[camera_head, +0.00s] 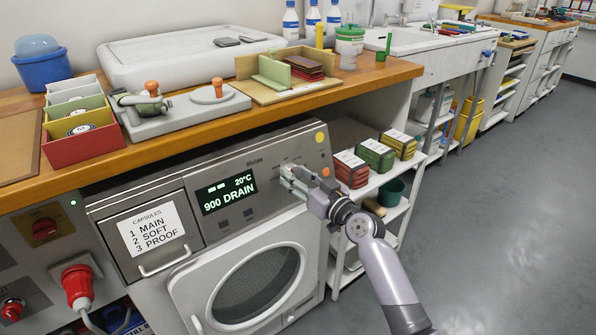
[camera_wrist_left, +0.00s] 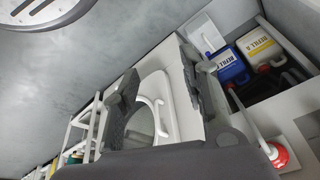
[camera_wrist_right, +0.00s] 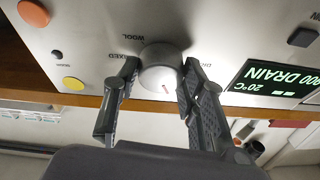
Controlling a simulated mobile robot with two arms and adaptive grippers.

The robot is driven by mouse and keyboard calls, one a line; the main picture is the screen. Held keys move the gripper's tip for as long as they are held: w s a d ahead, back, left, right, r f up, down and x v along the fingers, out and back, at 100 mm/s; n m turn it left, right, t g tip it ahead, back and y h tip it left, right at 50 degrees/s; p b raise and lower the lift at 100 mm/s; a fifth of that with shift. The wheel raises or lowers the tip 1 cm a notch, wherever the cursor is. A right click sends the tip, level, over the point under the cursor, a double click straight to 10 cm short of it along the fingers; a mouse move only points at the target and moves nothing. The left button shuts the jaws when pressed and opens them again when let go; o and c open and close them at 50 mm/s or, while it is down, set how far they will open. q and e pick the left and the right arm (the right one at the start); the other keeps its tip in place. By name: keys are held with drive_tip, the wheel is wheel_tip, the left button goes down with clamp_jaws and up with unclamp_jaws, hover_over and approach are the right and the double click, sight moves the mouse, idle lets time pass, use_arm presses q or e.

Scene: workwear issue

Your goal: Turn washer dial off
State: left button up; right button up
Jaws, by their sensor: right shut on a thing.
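The washer (camera_head: 240,235) stands under the wooden counter, its lit display (camera_head: 229,193) reading "20°C 900 DRAIN". The round grey washer dial (camera_wrist_right: 162,66) shows in the right wrist view, with "WOOL" and "MIXED" printed around it and a small red mark on its face. My right gripper (camera_head: 289,180) is at the washer panel, shut on the dial with one finger on each side; it mostly hides the dial in the head view. My left gripper (camera_wrist_left: 160,98) is open and empty, apart from the washer door behind it, and outside the head view.
Orange and yellow round buttons (camera_head: 322,154) sit right of the dial. The counter edge (camera_head: 230,129) overhangs the panel. A shelf with folded stacks (camera_head: 374,155) stands to the right. A red plug (camera_head: 77,284) sticks out at left. The grey floor at right is clear.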

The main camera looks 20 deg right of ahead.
drive_tip(key=m+h+p, duration=0.1)
drive_tip(key=m+p, duration=0.2)
drive_tip(key=shift+a+r, duration=0.1)
drive_tip(key=shift+r, duration=0.05)
use_arm(q)
drive_tip(key=s+f+p, duration=0.2)
drive_tip(key=f, duration=1)
drive_tip(key=s+f+g+p, duration=0.1)
drive_tip(key=s+f, duration=0.1)
drive_tip(key=f, duration=0.9)
drive_tip(key=shift+f+g+p, duration=0.3)
drive_tip(key=shift+f+p, duration=0.05)
drive_tip(key=shift+f, duration=0.05)
use_arm(e)
drive_tip(key=shift+m+t+h, duration=0.3)
drive_tip(key=shift+m+h, duration=0.6)
drive_tip(key=shift+m, duration=1.1)
use_arm(q)
drive_tip(key=shift+a, duration=0.1)
use_arm(e)
drive_tip(key=o, duration=1.2)
drive_tip(key=shift+c, duration=0.2)
drive_tip(key=v, duration=1.2)
